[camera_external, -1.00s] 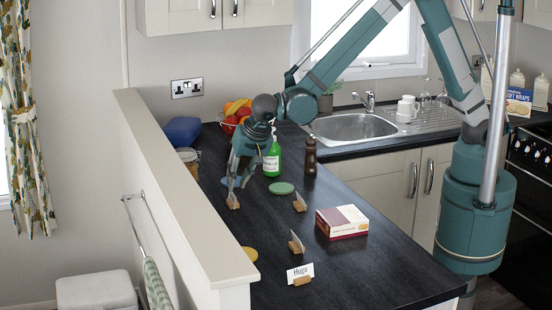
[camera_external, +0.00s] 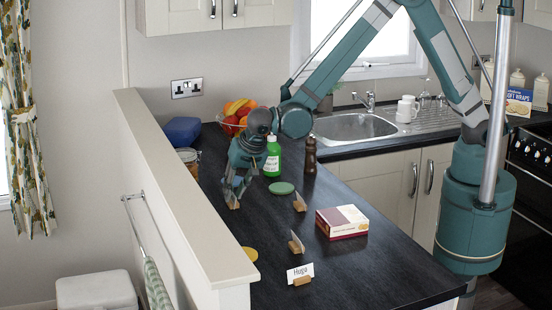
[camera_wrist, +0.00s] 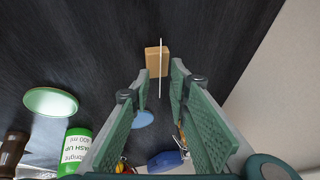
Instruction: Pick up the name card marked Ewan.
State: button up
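A name card (camera_wrist: 160,72) stands edge-on in a small wooden holder (camera_wrist: 156,52) in the wrist view. Its name cannot be read. In the external view its holder (camera_external: 233,205) is on the dark worktop beside the low wall, mostly below my gripper (camera_external: 234,194). My gripper (camera_wrist: 162,68) is open, with one finger on each side of the card's plane; contact cannot be told. Two more cards in holders stand nearby, the farther card (camera_external: 299,201) and the middle card (camera_external: 297,241), with names not legible. The front card (camera_external: 299,270) reads Hugo.
A green bottle (camera_external: 272,160), a green disc (camera_external: 281,188), a pepper mill (camera_external: 310,156) and a red-and-white box (camera_external: 342,222) stand right of my gripper. The low wall (camera_external: 185,185) is close on the left. The worktop's front right is clear.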

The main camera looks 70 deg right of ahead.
jog(key=shift+c, duration=0.6)
grip_shut()
jog(key=shift+r, duration=0.1)
notch_tip(320, 180, up, 10)
dwell(0.7)
dwell(0.4)
